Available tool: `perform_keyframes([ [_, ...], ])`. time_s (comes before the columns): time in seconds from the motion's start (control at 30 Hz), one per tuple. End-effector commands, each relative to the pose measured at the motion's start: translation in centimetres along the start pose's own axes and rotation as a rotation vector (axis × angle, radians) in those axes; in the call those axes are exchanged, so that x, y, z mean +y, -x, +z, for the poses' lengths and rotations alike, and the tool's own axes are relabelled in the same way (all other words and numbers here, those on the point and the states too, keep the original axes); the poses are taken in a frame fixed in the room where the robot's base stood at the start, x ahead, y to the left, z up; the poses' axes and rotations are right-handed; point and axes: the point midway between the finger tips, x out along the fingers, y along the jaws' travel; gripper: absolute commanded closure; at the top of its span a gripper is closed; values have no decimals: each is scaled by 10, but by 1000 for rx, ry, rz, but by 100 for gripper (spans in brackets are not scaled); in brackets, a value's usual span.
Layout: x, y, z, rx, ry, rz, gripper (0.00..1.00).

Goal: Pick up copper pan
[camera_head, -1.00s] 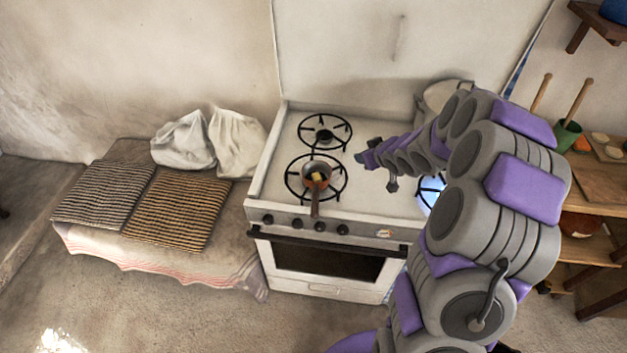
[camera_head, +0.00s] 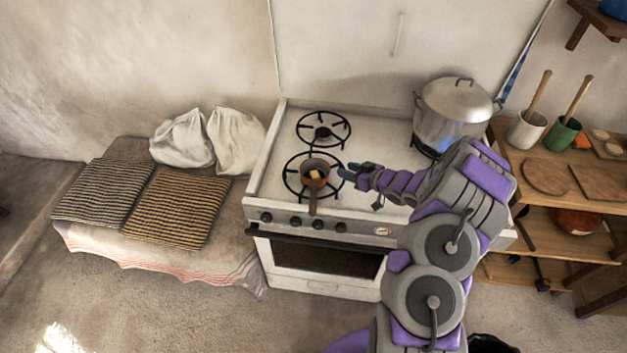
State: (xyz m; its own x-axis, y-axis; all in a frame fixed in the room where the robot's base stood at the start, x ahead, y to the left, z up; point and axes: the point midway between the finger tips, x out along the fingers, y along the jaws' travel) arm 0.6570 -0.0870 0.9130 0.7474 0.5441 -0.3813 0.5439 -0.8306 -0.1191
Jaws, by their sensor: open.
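The copper pan (camera_head: 316,164) sits on the front left burner of the white stove (camera_head: 268,178). Its handle points toward the stove's front edge, and something yellow lies inside it. My gripper (camera_head: 348,172) is just to the right of the pan, above the stovetop, with its tip pointing left at the pan. It looks apart from the pan, though the small gap is hard to judge. The jaws are open and hold nothing that I can see.
A large lidded metal pot (camera_head: 450,115) stands at the stove's back right. The back left burner (camera_head: 323,131) is empty. A wooden shelf unit (camera_head: 540,200) with mortars and boards stands to the right. A bench with striped cushions (camera_head: 175,208) and white sacks (camera_head: 237,140) is to the left.

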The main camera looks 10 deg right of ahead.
Motion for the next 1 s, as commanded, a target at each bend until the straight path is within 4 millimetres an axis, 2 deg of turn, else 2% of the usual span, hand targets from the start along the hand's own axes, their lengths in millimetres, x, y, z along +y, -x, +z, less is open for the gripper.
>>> perform_keyframes([
  [0.4, -4, -67, 0, -4, 7, 1, 57],
  [0.67, -1, -80, 1, -2, 3, 1, 57],
  [1.0, -1, -122, 2, -3, 3, 1, 57],
])
